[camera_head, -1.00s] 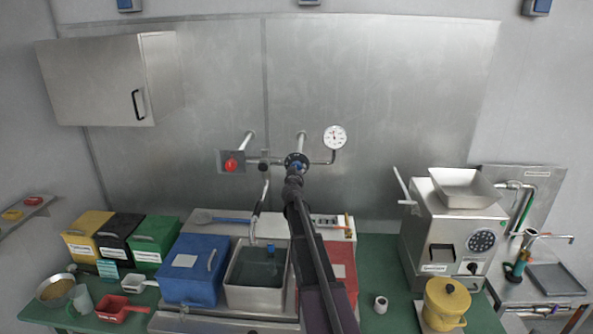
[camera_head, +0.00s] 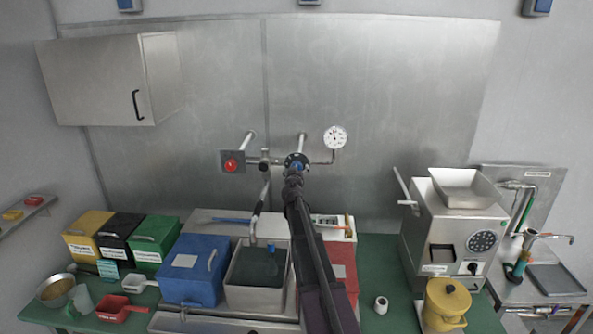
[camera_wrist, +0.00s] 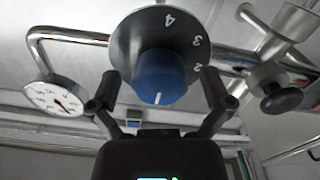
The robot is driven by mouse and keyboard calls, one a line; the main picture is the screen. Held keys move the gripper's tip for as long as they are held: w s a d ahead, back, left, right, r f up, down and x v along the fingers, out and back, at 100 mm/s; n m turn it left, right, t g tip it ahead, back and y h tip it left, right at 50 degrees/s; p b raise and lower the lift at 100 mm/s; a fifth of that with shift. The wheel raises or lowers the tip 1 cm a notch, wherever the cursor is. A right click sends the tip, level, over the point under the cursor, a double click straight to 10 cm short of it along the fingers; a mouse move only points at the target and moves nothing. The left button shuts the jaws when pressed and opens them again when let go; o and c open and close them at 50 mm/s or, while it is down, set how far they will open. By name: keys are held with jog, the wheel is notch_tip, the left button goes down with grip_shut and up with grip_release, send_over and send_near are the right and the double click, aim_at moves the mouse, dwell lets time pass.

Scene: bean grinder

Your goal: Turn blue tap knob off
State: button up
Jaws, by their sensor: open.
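The blue tap knob (camera_wrist: 160,78) sits in front of a dark round dial plate (camera_wrist: 165,32) with white numbers; 2, 3 and 4 are readable. A white mark on the knob points down in the wrist view. My gripper (camera_wrist: 159,88) is open, with one finger on each side of the knob; I cannot tell whether either finger touches it. In the head view the dial (camera_head: 296,159) is on the wall pipe and my arm hides most of the knob.
A white pressure gauge (camera_head: 335,138) is right of the dial, and a red button (camera_head: 231,165) is left. A bent spout (camera_head: 256,222) hangs over a metal basin (camera_head: 232,289) with dark contents. A blue bin (camera_head: 187,283) stands left of it.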

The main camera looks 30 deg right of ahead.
jog(key=v, duration=1.2)
jog(key=shift+f, duration=0.1)
dwell(0.6)
jog(key=s+a+f+m+g+y+b, duration=0.25)
jog(key=s+a+f+g+b, duration=0.25)
jog(key=s+a+f+g, duration=0.75)
jog(key=s+a+f+n+g+y+b, duration=0.1)
jog(key=s+a+f+n+y, duration=0.2)
jog(key=s+a+f, duration=0.3)
jog(key=s+a+f+n+g+y+b, duration=0.1)
jog(key=s+a+f+n+y, duration=0.2)
jog(key=s+a+f, duration=0.4)
jog(key=s+a+y, duration=0.1)
jog(key=s+a, duration=0.1)
jog(key=a, duration=0.3)
jog(key=shift+s+a+f+b, duration=0.25)
jog(key=shift+f+b, duration=0.05)
jog(key=shift+b, duration=0.05)
jog(key=shift+n+g+y, duration=0.25)
